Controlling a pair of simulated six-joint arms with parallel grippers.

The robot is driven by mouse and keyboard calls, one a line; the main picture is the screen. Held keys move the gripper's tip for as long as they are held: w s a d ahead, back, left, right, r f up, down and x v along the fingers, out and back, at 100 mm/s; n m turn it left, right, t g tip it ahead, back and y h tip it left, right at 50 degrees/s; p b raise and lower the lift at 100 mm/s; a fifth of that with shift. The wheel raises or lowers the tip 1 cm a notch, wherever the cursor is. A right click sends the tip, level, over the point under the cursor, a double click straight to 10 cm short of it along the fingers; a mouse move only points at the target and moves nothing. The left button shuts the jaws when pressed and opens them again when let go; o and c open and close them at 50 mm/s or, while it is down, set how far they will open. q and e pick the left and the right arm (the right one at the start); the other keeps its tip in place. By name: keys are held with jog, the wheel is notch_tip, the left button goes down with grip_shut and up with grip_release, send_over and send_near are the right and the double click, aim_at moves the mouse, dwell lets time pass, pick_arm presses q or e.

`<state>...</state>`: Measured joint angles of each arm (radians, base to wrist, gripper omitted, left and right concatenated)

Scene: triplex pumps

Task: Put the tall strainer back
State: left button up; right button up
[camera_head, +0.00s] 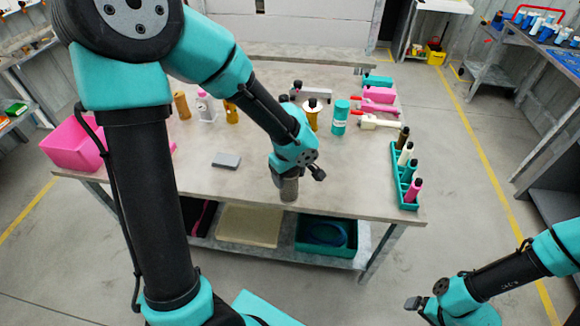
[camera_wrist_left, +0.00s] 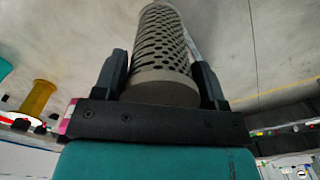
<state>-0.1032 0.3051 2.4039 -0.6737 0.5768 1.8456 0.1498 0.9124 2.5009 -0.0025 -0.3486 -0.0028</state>
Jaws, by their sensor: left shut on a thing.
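The strainer (camera_head: 289,190) is a grey-beige cylinder near the table's front edge, below my left gripper. In the left wrist view the strainer (camera_wrist_left: 162,48) shows its perforated wall and a plain solid band at the near end. My left gripper (camera_head: 287,174) is shut on it, with one dark finger on each side in the wrist view (camera_wrist_left: 160,78). I cannot tell whether the strainer touches the tabletop. My right gripper (camera_head: 416,304) is at the lower right, off the table; its jaw state is unclear.
A teal rack (camera_head: 404,186) with several coloured cylinders stands at the table's right edge. A grey block (camera_head: 226,160) lies left of my gripper. A teal cylinder (camera_head: 340,118) and pink parts (camera_head: 378,95) stand farther back. A pink bin (camera_head: 75,144) is at left.

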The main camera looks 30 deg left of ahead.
pick_arm(q)
jog(key=w+a+f, duration=0.1)
jog(key=w+a, duration=0.6)
jog(key=w, duration=0.6)
jog(key=shift+a+f, duration=0.25)
jog(key=shift+a, duration=0.15)
jog(key=shift+w+a+f, duration=0.15)
jog(key=shift+f, duration=0.75)
jog(key=shift+w+a+f, duration=0.1)
jog(key=shift+w+f, duration=0.05)
jog(key=shift+f, duration=0.75)
jog(key=o, duration=0.5)
jog(key=shift+f, duration=0.15)
jog(key=o, duration=0.5)
jog(key=shift+c, duration=0.2)
